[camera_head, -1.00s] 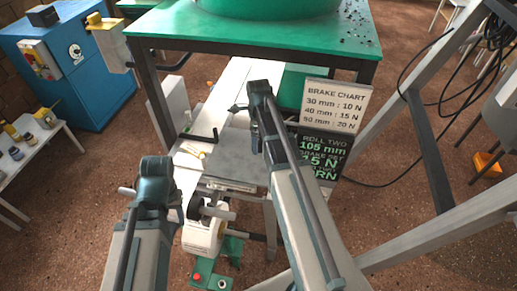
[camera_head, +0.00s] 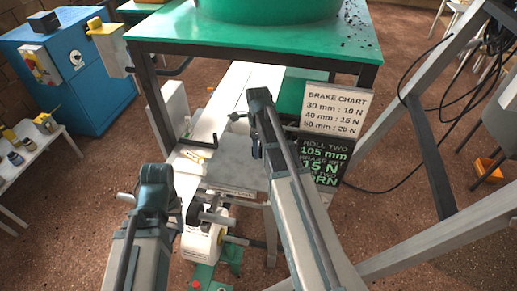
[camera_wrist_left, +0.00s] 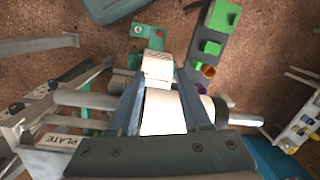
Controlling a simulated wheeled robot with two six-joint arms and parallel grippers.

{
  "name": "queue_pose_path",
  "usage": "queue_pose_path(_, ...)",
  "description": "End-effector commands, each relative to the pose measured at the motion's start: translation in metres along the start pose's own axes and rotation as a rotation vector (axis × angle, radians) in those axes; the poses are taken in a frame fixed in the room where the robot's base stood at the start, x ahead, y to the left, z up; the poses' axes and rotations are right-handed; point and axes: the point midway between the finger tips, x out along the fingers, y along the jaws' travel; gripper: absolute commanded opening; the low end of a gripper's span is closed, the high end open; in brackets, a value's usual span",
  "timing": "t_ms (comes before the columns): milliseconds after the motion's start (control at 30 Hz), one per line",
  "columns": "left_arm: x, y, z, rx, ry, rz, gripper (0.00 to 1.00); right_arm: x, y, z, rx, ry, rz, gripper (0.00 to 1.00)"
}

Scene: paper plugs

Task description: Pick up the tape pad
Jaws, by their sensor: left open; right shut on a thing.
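No object is plainly recognisable as the tape pad. A small pale yellow piece (camera_head: 190,154) lies on the white bench top (camera_head: 236,80), near a black angled bar (camera_head: 203,143). My left gripper (camera_wrist_left: 158,80) is open. In the left wrist view its fingers point towards a white roll (camera_wrist_left: 163,114) on a spindle and a small white block (camera_wrist_left: 157,65); contact cannot be told. My left wrist hides its fingers in the head view. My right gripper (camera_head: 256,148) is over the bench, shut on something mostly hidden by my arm.
A brake chart sign (camera_head: 338,106) and a black roll sign (camera_head: 323,162) stand right of my right arm. A green table (camera_head: 160,32) is behind. A blue cabinet (camera_head: 85,95) and a white side table (camera_head: 30,165) are at left. Metal beams cross the right side.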

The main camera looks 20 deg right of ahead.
Motion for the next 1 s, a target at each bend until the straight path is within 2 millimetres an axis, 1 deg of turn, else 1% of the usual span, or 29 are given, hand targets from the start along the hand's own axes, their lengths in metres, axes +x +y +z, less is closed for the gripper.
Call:
queue_pose_path(167, -0.002, 0.0, 0.0, 0.0, 0.0, 0.0, 0.48, -0.002, 0.0, 0.0, 0.0, 0.0, 0.0, 0.03)
queue_pose_path(267, -0.007, -0.001, 0.0, 0.0, 0.0, 0.0, 0.48, -0.007, 0.0, 0.0, 0.0, 0.0, 0.0, 0.03)
queue_pose_path(467, -0.026, -0.003, 0.002, 0.001, 0.0, 0.0, 0.48, -0.026, 0.0, 0.0, 0.0, 0.0, 0.0, 0.03)
queue_pose_path(600, -0.044, -0.004, 0.003, 0.001, 0.0, 0.0, 0.48, -0.044, 0.0, 0.0, 0.0, 0.0, 0.0, 0.03)
queue_pose_path(633, -0.039, -0.004, 0.002, 0.002, 0.0, 0.0, 0.48, -0.039, 0.012, -0.002, -0.002, 0.0, 0.0, 0.03)
queue_pose_path(667, -0.038, -0.004, 0.002, 0.002, 0.0, 0.0, 0.48, -0.038, 0.02, -0.003, -0.002, 0.0, 0.0, 0.03)
queue_pose_path(1000, -0.045, -0.004, 0.003, 0.002, 0.0, 0.0, 0.48, -0.046, 0.105, -0.011, -0.003, 0.0, 0.0, 0.03)
